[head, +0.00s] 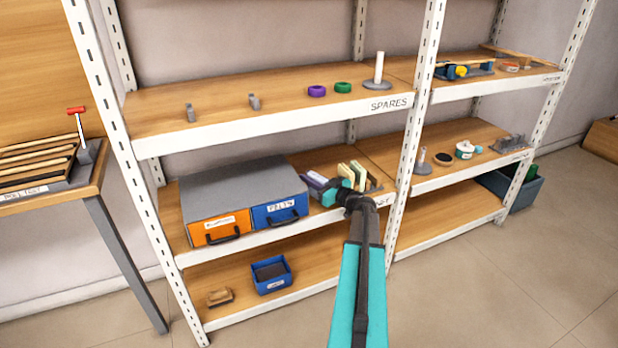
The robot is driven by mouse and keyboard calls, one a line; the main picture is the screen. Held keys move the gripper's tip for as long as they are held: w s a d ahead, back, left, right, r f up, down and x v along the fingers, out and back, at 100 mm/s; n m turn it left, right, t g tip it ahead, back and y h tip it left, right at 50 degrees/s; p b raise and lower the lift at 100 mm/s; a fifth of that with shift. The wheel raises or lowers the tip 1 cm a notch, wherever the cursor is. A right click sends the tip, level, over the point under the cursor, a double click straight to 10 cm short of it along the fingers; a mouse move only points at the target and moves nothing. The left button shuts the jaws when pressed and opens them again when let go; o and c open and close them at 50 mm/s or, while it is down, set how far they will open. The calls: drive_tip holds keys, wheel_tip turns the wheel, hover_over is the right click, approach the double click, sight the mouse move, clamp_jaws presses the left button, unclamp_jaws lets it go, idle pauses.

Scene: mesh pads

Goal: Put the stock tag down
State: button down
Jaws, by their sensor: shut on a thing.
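A grey cabinet with an orange drawer (221,227) and a blue drawer (281,209) stands left of my gripper. The upper shelf (220,110) holds purple and green rings and a white post. A white upright (408,140) stands close on the right. A blue bin (272,284) sits below.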

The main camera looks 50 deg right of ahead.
drive_tip(key=shift+f, duration=0.25)
drive_tip(key=c, duration=1.6)
unclamp_jaws()
drive_tip(key=shift+r, duration=0.4)
drive_tip(key=shift+s+r, duration=0.25)
drive_tip(key=s+p, duration=0.1)
drive_tip(key=s, duration=1)
drive_tip(key=shift+s+p, duration=0.3)
drive_tip(key=shift+p, duration=0.05)
